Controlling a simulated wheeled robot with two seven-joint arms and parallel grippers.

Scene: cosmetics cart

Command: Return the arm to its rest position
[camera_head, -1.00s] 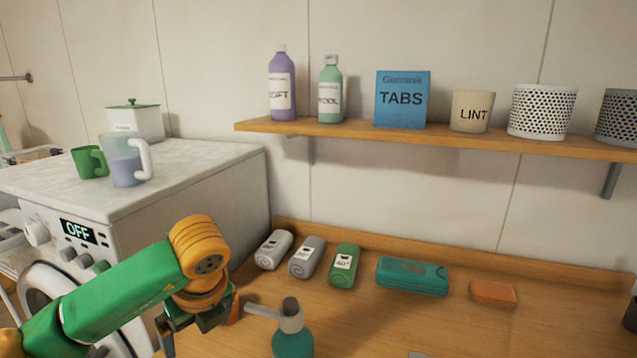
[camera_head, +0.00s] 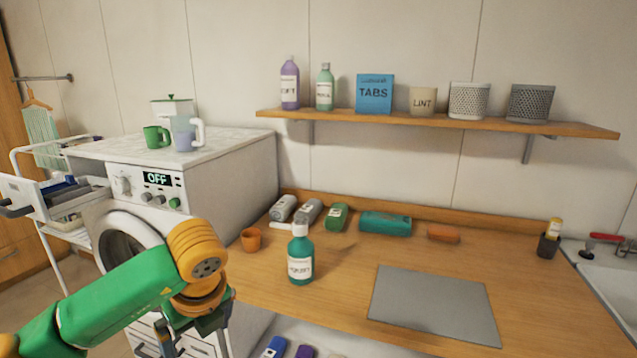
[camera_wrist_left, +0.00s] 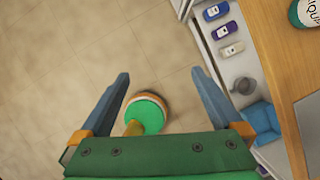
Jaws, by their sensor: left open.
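My left arm comes in from the left in the head view, green with an orange wrist. My left gripper (camera_head: 192,340) hangs below that wrist, in front of the washing machine and left of the wooden counter (camera_head: 340,330). In the left wrist view the gripper (camera_wrist_left: 165,95) shows two blue-grey fingers spread wide, with nothing between them but the tiled floor and a round green and orange part farther down. It is open and empty. My right arm and gripper do not show.
A teal pump bottle (camera_head: 300,256) and a small orange cup (camera_head: 251,240) stand on the counter near the arm. The washing machine (camera_head: 230,165) stands behind it. A grey mat (camera_head: 433,305) lies on the counter. Small bottles (camera_wrist_left: 223,31) sit in an open space below the counter.

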